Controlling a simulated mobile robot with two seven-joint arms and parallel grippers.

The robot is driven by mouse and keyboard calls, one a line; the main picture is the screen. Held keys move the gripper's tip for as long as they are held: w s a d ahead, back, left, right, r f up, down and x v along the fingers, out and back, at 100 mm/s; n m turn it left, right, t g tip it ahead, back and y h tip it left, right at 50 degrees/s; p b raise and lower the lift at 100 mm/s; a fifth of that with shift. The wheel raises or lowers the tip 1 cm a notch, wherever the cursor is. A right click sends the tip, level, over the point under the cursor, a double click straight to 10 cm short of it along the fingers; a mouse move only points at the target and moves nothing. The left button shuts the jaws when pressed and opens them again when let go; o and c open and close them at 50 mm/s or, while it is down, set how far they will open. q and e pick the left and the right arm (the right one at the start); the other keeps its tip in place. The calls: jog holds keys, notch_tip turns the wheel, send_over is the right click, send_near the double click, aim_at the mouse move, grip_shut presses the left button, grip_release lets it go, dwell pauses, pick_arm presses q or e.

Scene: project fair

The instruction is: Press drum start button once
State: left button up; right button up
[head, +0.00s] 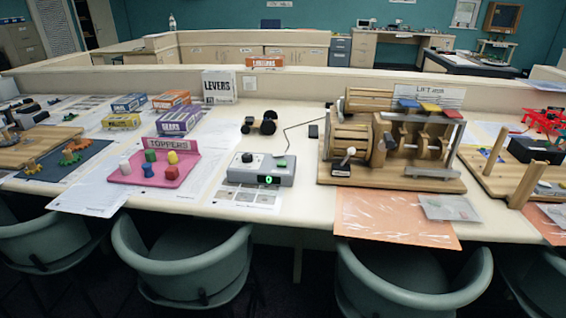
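A grey control box (260,170) sits near the table's front edge, left of the wooden machine. On its top are a black knob (247,158) and a small green button (281,163). A lit green display (268,180) on its front appears to read 0. The wooden machine (390,180) has a horizontal wooden drum (352,140) and a cranked shaft, with blue, yellow and red pads on top. A small black part with a white knob (350,151) stands at its front left. Neither of my grippers is in view.
A pink tray (180,178) marked TOPPERS holds coloured pegs left of the control box. A small black wheeled object (260,123) and a thin dark wire lie behind it. Green chairs (185,270) line the table's front edge. An orange sheet (390,217) lies before the machine.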

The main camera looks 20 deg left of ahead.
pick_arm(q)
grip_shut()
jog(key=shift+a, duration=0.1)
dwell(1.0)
